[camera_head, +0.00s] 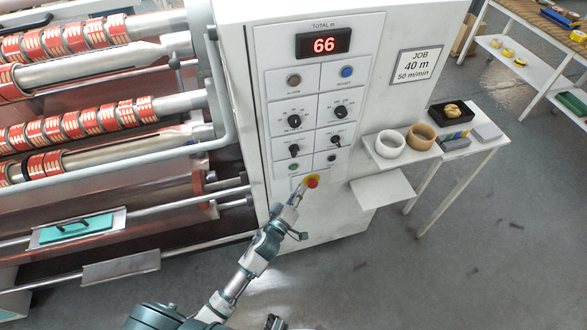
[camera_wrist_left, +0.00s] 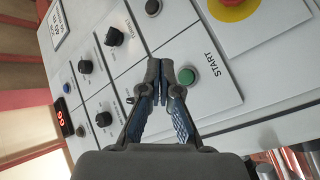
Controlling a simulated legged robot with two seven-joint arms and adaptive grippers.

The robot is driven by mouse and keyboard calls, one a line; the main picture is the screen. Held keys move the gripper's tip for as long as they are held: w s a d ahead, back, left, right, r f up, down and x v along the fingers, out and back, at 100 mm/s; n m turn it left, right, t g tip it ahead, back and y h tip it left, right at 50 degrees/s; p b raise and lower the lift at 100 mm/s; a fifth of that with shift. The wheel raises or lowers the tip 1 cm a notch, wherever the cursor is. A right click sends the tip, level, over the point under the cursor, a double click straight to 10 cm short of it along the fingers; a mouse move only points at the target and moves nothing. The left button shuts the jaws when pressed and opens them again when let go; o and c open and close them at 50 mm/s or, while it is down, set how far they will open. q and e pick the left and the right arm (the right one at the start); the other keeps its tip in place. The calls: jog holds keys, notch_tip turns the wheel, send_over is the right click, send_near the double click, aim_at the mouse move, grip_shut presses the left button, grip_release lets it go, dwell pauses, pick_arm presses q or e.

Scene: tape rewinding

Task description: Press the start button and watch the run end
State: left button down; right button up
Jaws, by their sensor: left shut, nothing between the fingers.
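The control panel (camera_head: 315,100) is on the white cabinet. Its red display (camera_head: 323,43) reads 66 under "TOTAL m". The green start button (camera_head: 293,167) is low on the panel, and it shows beside the START label in the left wrist view (camera_wrist_left: 187,76). My left gripper (camera_head: 299,190) is shut and empty at the panel's lower part. In the left wrist view its fingertips (camera_wrist_left: 160,66) are just beside the green button; whether they touch the panel I cannot tell. A dark part at the head view's bottom edge may be my right gripper (camera_head: 275,322); its fingers do not show clearly.
A red stop knob on a yellow disc (camera_head: 312,181) sits close to my left gripper. Rollers with red-striped tape rolls (camera_head: 75,125) fill the left. A white side table (camera_head: 390,163) holds two tape rings. A card (camera_head: 417,64) reads "JOB 40 m 50 m/min".

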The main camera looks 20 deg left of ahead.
aim_at(294, 168)
pick_arm(q)
jog(key=w+a, duration=0.2)
jog(key=w, duration=0.1)
jog(key=w+a, duration=0.1)
jog(key=shift+w, duration=0.25)
pick_arm(e)
jog(key=shift+w+r, duration=0.25)
jog(key=shift+w, duration=0.15)
pick_arm(q)
jog(key=shift+d, duration=0.15)
pick_arm(e)
jog(key=shift+w, duration=0.1)
dwell(0.7)
pick_arm(q)
jog(key=shift+w+a, duration=0.25)
jog(key=shift+w, duration=0.05)
pick_arm(e)
jog(key=shift+r, duration=0.2)
